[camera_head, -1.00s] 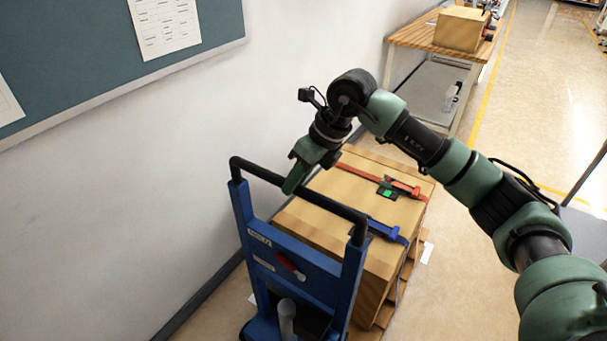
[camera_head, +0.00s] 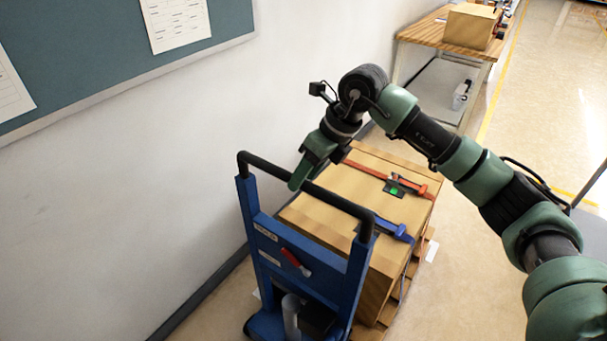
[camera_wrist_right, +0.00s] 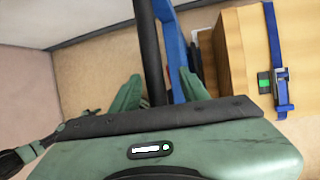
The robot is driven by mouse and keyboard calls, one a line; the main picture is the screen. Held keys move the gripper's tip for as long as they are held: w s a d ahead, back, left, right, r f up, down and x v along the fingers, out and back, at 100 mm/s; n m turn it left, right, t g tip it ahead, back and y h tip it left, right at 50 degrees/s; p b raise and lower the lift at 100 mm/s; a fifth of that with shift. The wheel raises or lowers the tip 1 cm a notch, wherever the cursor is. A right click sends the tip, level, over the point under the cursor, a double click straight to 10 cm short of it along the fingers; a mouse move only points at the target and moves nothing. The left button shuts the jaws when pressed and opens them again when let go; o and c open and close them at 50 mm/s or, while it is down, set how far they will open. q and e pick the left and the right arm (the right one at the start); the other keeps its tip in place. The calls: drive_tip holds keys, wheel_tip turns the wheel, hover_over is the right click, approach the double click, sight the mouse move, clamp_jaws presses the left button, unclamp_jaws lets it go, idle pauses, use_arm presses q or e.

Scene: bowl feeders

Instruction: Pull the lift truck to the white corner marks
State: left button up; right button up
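The blue lift truck (camera_head: 262,230) stands by the wall, with a black handle bar (camera_head: 345,205) across its top. It bears a pallet (camera_head: 400,290) with a strapped cardboard box (camera_head: 340,205). My right gripper (camera_head: 298,184) is at the handle bar. In the right wrist view the bar (camera_wrist_right: 149,50) passes between the gripper's two fingers (camera_wrist_right: 158,90), which stand apart with narrow gaps beside it. White patches lie on the floor right of the pallet (camera_head: 431,251) and left of the truck (camera_head: 256,293); their full shape is hidden. My left gripper is not in view.
The white wall (camera_head: 130,200) with a notice board (camera_head: 80,50) runs close along the left. A wooden table (camera_head: 420,32) with a box (camera_head: 465,25) stands farther back. Open floor (camera_head: 470,280) lies to the right.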

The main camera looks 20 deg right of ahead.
drive_tip(key=shift+a+r, duration=0.1)
drive_tip(key=shift+s+r, duration=0.1)
drive_tip(key=shift+r, duration=0.2)
drive_tip(key=b+v, duration=0.2)
drive_tip(key=v, duration=0.5)
drive_tip(key=shift+d, duration=0.3)
